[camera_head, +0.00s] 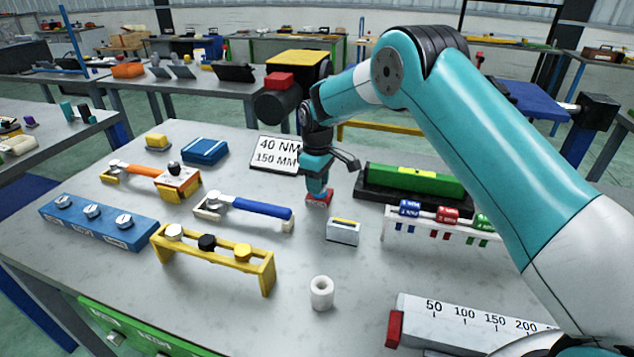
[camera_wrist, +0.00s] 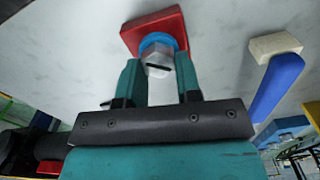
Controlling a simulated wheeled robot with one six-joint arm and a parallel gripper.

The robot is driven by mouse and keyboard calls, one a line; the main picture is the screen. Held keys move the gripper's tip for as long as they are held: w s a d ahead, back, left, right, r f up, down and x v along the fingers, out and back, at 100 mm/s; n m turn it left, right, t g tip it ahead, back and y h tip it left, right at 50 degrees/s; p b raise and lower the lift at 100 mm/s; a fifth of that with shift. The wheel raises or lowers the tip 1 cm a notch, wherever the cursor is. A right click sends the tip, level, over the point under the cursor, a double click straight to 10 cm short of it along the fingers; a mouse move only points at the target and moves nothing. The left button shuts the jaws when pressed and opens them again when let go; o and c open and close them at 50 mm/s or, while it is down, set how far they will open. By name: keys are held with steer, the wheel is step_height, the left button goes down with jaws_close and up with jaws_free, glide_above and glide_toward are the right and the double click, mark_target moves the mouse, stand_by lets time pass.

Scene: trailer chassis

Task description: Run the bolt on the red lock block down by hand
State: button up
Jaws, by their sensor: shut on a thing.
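The red lock block (camera_head: 319,199) sits on the grey table near its middle, and it also shows in the wrist view (camera_wrist: 172,22). My gripper (camera_head: 317,187) points down onto it. In the wrist view my gripper (camera_wrist: 160,78) has its two teal fingers on either side of the bolt (camera_wrist: 157,62). The bolt has a pale hex head with a dark line across it, and a blue ring (camera_wrist: 156,40) lies between the head and the block. The fingers are shut on the bolt head. In the head view the fingers hide the bolt.
A blue-handled wrench (camera_head: 247,207) on a white stand lies to the left. A small grey box (camera_head: 343,231) stands close in front, and a white ring (camera_head: 321,292) nearer. A green level (camera_head: 414,181) and a rack of coloured sockets (camera_head: 445,217) stand right. A sign (camera_head: 276,152) lies behind.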

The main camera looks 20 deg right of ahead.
steer(key=m, duration=0.5)
steer(key=shift+w+d+r+m, duration=0.15)
steer(key=shift+w+r+m, duration=0.1)
steer(key=shift+m, duration=0.05)
steer(key=m, duration=0.5)
steer(key=shift+d, duration=0.1)
steer(key=m, duration=0.5)
steer(key=shift+d+m, duration=0.15)
steer(key=shift+m, duration=0.25)
steer(key=m, duration=0.5)
steer(key=shift+s+m, duration=0.15)
steer(key=shift+m, duration=0.15)
steer(key=o, duration=0.8)
steer(key=shift+o, duration=0.6)
steer(key=shift+s+d+f, duration=0.1)
